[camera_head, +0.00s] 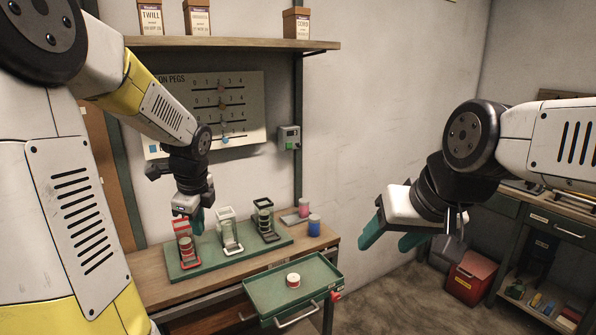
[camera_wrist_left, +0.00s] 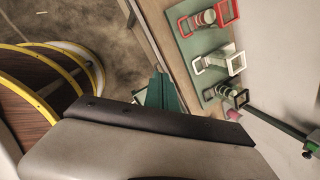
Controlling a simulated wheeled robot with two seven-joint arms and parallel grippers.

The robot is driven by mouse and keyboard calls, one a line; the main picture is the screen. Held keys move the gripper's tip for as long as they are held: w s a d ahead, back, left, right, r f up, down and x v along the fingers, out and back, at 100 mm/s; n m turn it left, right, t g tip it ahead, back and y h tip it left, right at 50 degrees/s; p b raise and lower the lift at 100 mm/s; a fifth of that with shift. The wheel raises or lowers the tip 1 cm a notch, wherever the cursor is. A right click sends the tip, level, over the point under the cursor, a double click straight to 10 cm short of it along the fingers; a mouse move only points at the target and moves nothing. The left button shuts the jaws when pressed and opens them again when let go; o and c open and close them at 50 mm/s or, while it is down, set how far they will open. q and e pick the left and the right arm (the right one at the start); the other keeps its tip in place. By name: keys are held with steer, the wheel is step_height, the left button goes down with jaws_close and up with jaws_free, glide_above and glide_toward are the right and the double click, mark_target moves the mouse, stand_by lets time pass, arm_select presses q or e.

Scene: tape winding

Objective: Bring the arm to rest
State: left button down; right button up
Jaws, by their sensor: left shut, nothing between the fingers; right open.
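A dark holder (camera_head: 265,221) stands on the board's right end. A red-and-white roll (camera_head: 293,280) sits in an open green drawer (camera_head: 267,292) jutting forward. A shelf (camera_head: 235,43) overhangs the bench. A red bin (camera_head: 470,278) is right.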

arm_select(q)
steer(key=s+d+r+n+t+h, duration=0.1)
steer(key=s+d+r+n, duration=0.3)
steer(key=s+n, duration=0.5)
steer(key=s+d+r+n+t+h, duration=0.2)
steer(key=s+d+r+n, duration=0.3)
steer(key=s+d+n, duration=0.2)
steer(key=s+n, duration=0.2)
steer(key=n, duration=0.1)
steer(key=shift+h, duration=0.4)
steer(key=shift+s, duration=0.1)
